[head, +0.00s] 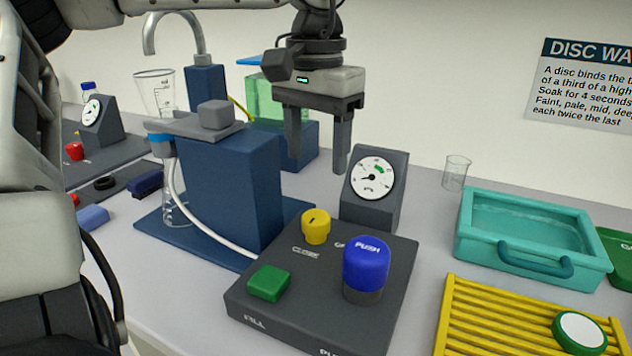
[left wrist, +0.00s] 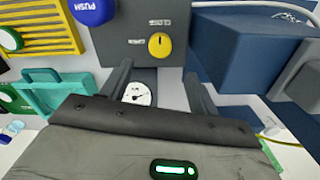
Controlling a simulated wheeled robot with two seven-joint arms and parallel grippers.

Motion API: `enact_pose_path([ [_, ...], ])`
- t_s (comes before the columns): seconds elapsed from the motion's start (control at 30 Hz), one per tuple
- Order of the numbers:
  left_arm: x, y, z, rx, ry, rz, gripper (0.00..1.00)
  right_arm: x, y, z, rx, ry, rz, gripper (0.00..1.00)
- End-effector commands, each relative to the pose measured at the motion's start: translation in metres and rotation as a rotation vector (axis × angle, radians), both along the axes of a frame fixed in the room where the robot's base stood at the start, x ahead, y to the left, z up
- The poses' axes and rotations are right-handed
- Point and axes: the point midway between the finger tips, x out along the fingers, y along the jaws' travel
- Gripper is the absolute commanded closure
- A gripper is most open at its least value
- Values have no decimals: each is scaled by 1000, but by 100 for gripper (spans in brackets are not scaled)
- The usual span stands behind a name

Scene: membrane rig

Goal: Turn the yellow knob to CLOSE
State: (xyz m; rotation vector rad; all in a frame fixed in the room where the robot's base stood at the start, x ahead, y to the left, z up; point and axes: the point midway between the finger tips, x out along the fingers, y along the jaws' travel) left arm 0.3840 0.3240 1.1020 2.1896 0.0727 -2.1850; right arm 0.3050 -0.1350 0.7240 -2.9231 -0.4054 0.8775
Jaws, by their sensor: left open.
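The yellow knob (head: 316,226) stands on the dark grey control panel (head: 310,285), at its back left corner. A short dark mark shows on its top. A label reading CLOSE is in front of it to the left, and a second label to its right is partly hidden by the blue PUSH button (head: 366,265). My left gripper (head: 317,163) is open and empty, above and behind the knob, fingers pointing down. In the left wrist view the knob (left wrist: 159,44) lies just beyond and between the fingertips (left wrist: 158,76), apart from them.
A dial gauge (head: 374,190) stands right behind the panel, close to the fingers. A green button (head: 269,283) is in front of the knob. A blue stand (head: 230,190) with a white tube is at left. A teal tray (head: 530,235) and yellow rack (head: 480,320) are at right.

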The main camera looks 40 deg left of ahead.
Motion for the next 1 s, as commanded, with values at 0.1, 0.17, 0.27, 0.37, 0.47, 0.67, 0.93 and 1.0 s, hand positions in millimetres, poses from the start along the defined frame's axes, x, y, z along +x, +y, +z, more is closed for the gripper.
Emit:
enact_pose_path([
  [0.1,0,0,27,1,-3,1,39,-1,0,1,-5,5,1,100],
  [0.17,0,0,36,1,-2,0,39,-1,0,2,-6,5,0,100],
  [0.27,0,0,48,1,-1,0,39,-1,-1,3,-9,4,1,100],
  [0.37,0,0,54,1,0,0,39,-1,-1,3,-10,5,2,100],
  [0.47,0,0,56,1,0,0,39,-1,-1,2,-11,5,3,100],
  [0.67,0,0,56,0,0,0,39,-2,-1,2,-12,6,3,100],
  [0.93,0,0,56,1,0,0,39,-2,-1,2,-12,7,4,100],
  [1.0,0,0,55,1,0,0,39,-1,-1,2,-13,6,5,100],
])
